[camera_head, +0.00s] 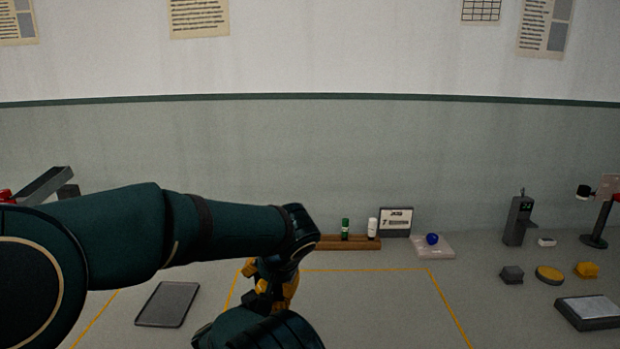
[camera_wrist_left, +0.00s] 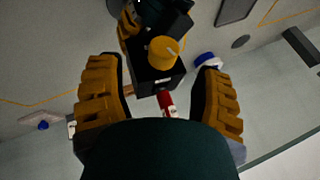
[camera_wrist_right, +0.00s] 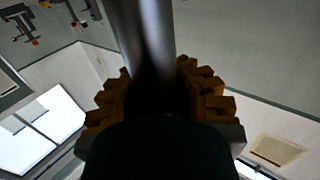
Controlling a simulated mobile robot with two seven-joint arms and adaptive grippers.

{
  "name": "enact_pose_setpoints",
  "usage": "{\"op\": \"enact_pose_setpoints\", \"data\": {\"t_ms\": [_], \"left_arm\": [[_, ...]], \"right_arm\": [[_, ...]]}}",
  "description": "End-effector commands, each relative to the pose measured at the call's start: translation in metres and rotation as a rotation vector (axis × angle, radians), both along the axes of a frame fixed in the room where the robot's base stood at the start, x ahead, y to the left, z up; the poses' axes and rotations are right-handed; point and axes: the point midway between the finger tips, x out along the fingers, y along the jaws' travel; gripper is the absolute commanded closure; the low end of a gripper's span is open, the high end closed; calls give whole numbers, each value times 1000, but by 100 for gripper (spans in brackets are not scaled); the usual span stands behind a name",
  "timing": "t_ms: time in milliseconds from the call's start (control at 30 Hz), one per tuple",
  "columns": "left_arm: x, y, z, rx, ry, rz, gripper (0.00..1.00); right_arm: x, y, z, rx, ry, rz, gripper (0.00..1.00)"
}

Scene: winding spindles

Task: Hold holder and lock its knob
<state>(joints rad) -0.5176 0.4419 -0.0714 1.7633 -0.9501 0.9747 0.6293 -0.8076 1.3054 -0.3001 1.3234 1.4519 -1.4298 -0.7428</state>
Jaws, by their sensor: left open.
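The holder shows in the left wrist view as a black block (camera_wrist_left: 150,80) with a round yellow knob (camera_wrist_left: 164,51) on its face. My left gripper (camera_wrist_left: 161,66) is open, its two yellow fingers on either side of the block and knob, apart from them. In the right wrist view a grey post of the holder (camera_wrist_right: 150,30) runs between the fingers of my right gripper (camera_wrist_right: 156,70), which appears shut on it. In the head view my left arm hides most of the holder; yellow parts (camera_head: 287,290) show below its wrist, and I cannot tell whose.
A dark tray (camera_head: 168,304) lies left on the table. A wooden rack (camera_head: 350,243) with green and white spools, a sign (camera_head: 396,222) and a blue ball (camera_head: 432,239) on a pad stand behind. Several small items and a tablet (camera_head: 590,312) are at right. The taped area's right half is clear.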

Motion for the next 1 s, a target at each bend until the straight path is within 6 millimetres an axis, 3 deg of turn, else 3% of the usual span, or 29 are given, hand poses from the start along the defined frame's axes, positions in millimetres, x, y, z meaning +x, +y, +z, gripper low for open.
{"op": "enact_pose_setpoints", "data": {"t_ms": [100, 333, 767, 867, 900, 1000], "left_arm": [[-12, -8, 22, -1, -3, -3, 34], [-28, -18, 53, -1, -1, -2, 34], [-35, -21, 63, 1, 1, -1, 34], [-35, -21, 63, 1, 1, -1, 34], [-35, -21, 63, 1, 1, -1, 34], [-35, -21, 63, 1, 1, -1, 34]], "right_arm": [[-1, -1, -3, 0, 6, -1, 100], [-1, -1, -3, -1, 6, -2, 100], [-1, -1, -3, -2, 7, -3, 100], [-1, -1, -3, -2, 7, -3, 71], [-1, -1, -3, -1, 6, -3, 57], [0, -1, -2, -2, 4, -3, 54]]}}
